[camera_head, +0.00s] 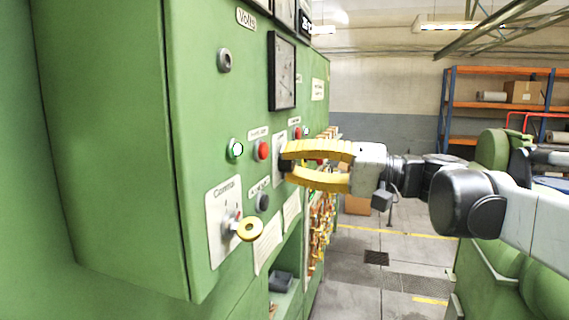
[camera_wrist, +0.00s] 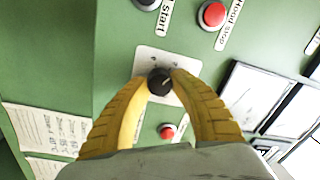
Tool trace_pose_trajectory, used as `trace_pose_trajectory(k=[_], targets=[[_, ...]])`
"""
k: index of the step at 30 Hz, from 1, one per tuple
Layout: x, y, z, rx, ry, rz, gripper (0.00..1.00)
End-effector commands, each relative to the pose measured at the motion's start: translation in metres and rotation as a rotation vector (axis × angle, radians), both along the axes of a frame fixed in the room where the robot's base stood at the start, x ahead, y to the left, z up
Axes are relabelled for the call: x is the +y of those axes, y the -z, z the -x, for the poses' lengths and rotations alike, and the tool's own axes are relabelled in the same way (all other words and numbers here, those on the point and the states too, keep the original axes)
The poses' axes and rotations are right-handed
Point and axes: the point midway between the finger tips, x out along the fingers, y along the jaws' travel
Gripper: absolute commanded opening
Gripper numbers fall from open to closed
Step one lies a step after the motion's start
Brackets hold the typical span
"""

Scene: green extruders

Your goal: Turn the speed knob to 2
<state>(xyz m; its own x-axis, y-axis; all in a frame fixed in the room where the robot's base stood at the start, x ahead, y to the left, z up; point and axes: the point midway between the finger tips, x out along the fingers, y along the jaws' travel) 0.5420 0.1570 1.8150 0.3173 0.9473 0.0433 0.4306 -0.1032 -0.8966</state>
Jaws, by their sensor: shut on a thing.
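The speed knob is a small black round knob (camera_wrist: 159,82) on a pale plate (camera_wrist: 143,58) in the wrist view. In the head view the knob (camera_head: 286,164) is partly hidden by my fingertips. My gripper (camera_wrist: 160,78) has yellow ribbed fingers, one on each side of the knob, shut on it. In the head view my gripper (camera_head: 288,163) reaches in from the right to the green panel. A light pointer line shows on the knob's face. The plate's marks are too small to read, so I cannot tell the setting.
The green cabinet (camera_head: 110,130) carries a lit green button (camera_head: 235,149), a red button (camera_head: 262,150), a black button (camera_head: 263,201) and a yellow-tagged control switch (camera_head: 248,229). A gauge (camera_head: 282,72) sits above. Green machinery (camera_head: 493,150) stands at right. Floor (camera_head: 380,285) shows between.

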Motion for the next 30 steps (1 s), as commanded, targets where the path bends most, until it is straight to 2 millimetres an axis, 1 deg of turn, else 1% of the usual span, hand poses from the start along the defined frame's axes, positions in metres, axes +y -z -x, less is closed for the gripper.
trace_pose_trajectory(k=[8, 9, 11, 12, 20, 23, 26, 30], targets=[[0.000, -0.001, 0.000, 0.000, 0.001, 0.000, 0.00], [0.000, -0.001, 0.000, 0.000, 0.001, 0.000, 0.30], [0.000, 0.000, 0.000, 0.000, 0.001, 0.000, 0.48], [0.000, 0.000, 0.000, -0.001, 0.001, 0.000, 0.51], [0.000, 0.000, 0.000, -0.001, 0.001, 0.000, 0.51], [-0.006, 0.000, 0.001, -0.001, 0.003, 0.000, 0.51], [-0.020, 0.001, 0.005, -0.001, 0.005, 0.000, 0.51], [-0.050, 0.002, 0.015, -0.001, 0.007, 0.000, 0.51]])
